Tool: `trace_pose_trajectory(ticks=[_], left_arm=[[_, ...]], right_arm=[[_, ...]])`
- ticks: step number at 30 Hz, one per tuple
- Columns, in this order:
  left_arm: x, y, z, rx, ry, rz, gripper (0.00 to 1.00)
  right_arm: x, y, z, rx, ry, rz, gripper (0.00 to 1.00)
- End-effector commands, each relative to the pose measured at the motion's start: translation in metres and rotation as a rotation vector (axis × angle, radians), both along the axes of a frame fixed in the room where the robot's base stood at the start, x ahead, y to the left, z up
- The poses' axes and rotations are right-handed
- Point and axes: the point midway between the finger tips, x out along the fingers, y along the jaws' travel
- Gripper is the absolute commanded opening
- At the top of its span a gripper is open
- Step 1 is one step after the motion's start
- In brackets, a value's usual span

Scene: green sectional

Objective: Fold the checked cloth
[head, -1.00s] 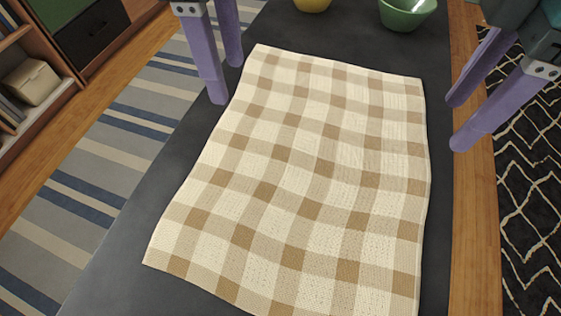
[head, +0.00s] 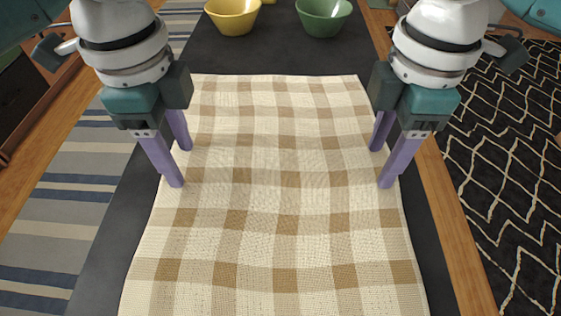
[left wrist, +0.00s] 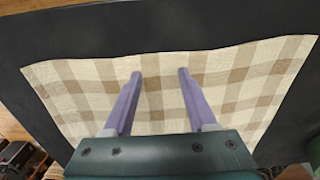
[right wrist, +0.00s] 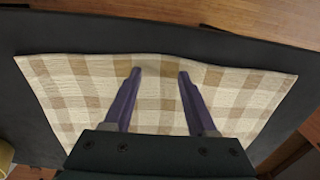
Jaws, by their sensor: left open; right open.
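The checked cloth (head: 275,200), cream and tan, lies spread out on the dark table with slight ripples. Its near edge runs out of the head view. My left gripper (head: 184,168) is open and empty over the cloth's left edge. My right gripper (head: 383,168) is open and empty over its right edge. In the left wrist view the cloth (left wrist: 220,85) lies beyond and under the open fingers (left wrist: 160,75). In the right wrist view the cloth (right wrist: 90,85) lies likewise under the open fingers (right wrist: 160,72). I cannot tell whether any fingertip touches it.
A yellow bowl (head: 232,15) and a green bowl (head: 323,16) stand on the dark table (head: 280,55) beyond the cloth's far edge. Narrow bare strips of table run along both sides of the cloth. A striped rug and a black patterned rug lie on the floor.

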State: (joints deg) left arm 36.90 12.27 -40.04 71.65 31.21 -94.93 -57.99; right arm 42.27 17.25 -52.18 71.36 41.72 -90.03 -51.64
Motion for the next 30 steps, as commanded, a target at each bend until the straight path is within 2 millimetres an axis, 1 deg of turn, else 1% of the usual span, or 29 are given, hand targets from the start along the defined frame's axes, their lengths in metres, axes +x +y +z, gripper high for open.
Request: trace_pose_trajectory(ticks=[5, 8, 14, 30], left_arm=[[-0.0001, -0.0001, -0.0001, 0.000, 0.000, 0.000, 0.57], [-0.0002, 0.0000, -0.0047, 0.000, 0.001, 0.000, 0.57], [-0.0002, 0.0000, -0.0039, 0.000, 0.001, 0.001, 0.57], [-0.0006, 0.0002, -0.0042, 0.001, 0.002, 0.001, 0.27]], right_arm=[[-0.0001, 0.0001, -0.0002, 0.000, 0.000, 0.000, 0.57], [-0.0002, 0.0001, -0.0047, 0.000, 0.001, 0.000, 0.57], [-0.0003, 0.0000, -0.0028, 0.000, 0.001, 0.000, 0.57], [-0.0007, -0.0003, -0.0033, -0.001, 0.002, 0.000, 0.27]])
